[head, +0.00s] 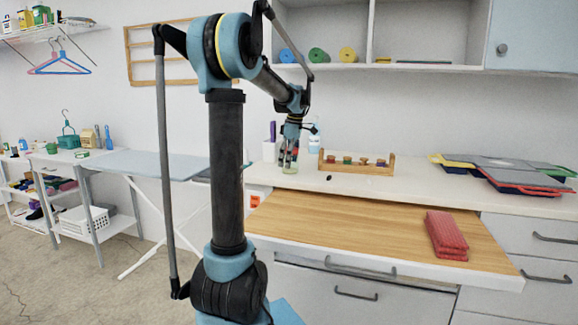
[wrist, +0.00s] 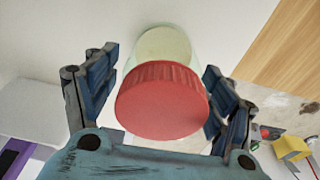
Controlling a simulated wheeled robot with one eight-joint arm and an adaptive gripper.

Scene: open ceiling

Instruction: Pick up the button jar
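The button jar (wrist: 160,100), a pale greenish clear jar with a red ribbed lid, is between the two fingers of my gripper (wrist: 165,85) in the wrist view. The fingers are spread on either side of the lid, with a narrow gap seen at each side; they do not look closed on it. In the head view my gripper (head: 289,152) points down over the jar (head: 289,169), which stands on the white counter near the back. The fingers and the arm partly hide the jar there. The contents of the jar cannot be made out.
A wooden rack with small jars (head: 357,163) stands right of the jar, with a small dark item (head: 329,177) in front. A white cup (head: 269,151) and a bottle (head: 314,138) stand close behind. A pulled-out wooden board (head: 340,215) holds red folded cloth (head: 446,233).

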